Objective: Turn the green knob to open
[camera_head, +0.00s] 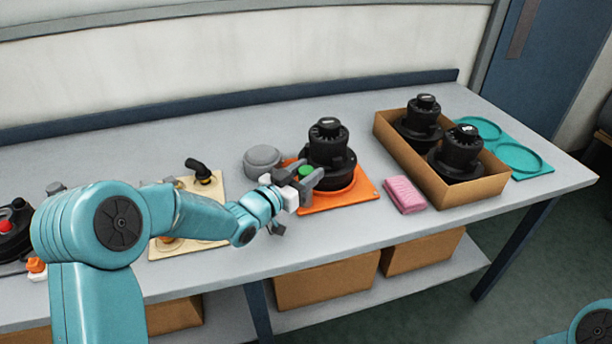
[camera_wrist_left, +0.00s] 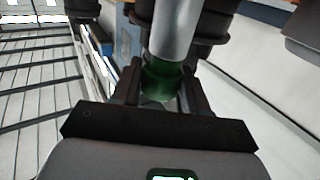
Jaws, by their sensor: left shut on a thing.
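The green knob (camera_head: 305,172) is at the left side of a black scrubber tank (camera_head: 329,150), which stands upright on an orange tray (camera_head: 352,196). My left gripper (camera_head: 303,181) reaches in from the left with its fingers around the knob. In the left wrist view the green knob (camera_wrist_left: 161,80) sits between the two dark fingers, and the gripper (camera_wrist_left: 158,88) is shut on it. A grey cylinder (camera_wrist_left: 176,30) hides part of the knob there. My right gripper is not in view; only a bit of teal arm shows at the lower right.
A cardboard box (camera_head: 480,192) with two black tanks stands to the right. A pink cloth (camera_head: 404,195) lies between it and the orange tray. A round grey object (camera_head: 262,160) is behind my left wrist. A teal tray (camera_head: 535,163) is at the far right.

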